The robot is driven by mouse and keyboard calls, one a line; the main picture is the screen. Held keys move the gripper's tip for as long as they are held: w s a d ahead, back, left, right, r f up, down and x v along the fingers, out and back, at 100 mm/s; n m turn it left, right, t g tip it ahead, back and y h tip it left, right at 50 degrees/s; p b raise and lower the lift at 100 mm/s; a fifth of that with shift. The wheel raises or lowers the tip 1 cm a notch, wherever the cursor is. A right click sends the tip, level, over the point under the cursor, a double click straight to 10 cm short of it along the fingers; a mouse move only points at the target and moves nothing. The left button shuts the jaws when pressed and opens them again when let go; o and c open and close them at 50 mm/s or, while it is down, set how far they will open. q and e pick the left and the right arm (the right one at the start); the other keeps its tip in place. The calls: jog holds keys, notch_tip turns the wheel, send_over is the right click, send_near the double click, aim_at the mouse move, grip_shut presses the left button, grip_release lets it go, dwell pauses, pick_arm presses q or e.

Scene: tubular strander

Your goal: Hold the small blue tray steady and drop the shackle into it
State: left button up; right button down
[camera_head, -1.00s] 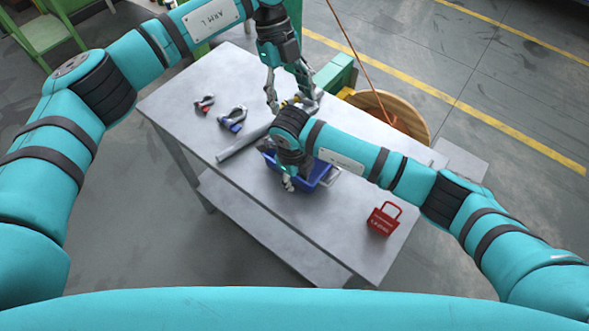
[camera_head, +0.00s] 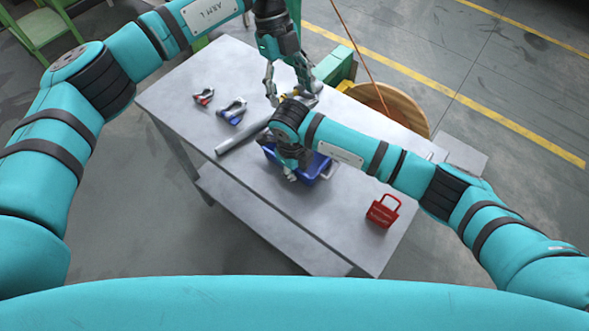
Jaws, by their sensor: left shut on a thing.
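The small blue tray (camera_head: 318,171) lies on the grey table, partly hidden by my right forearm and wrist. My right gripper (camera_head: 291,177) points down at the tray's near-left side; its fingers are mostly hidden, so I cannot tell if they grip the rim. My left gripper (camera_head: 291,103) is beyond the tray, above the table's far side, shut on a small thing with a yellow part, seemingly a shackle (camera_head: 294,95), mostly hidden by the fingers. Two other shackles lie at the table's left: one with a red part (camera_head: 203,97), one with a blue part (camera_head: 232,111).
A grey bar or tube (camera_head: 240,138) lies left of the tray. A red lockout-like tag or box with a handle (camera_head: 382,212) stands at the right of the table (camera_head: 340,232). A wooden reel (camera_head: 385,105) and green machinery stand behind the table. The table's near middle is clear.

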pick_arm(q)
notch_tip(320, 180, down, 8)
jog(key=o, duration=1.5)
jog(key=v, duration=1.2)
pick_arm(e)
jog(key=c, duration=1.4)
grip_release()
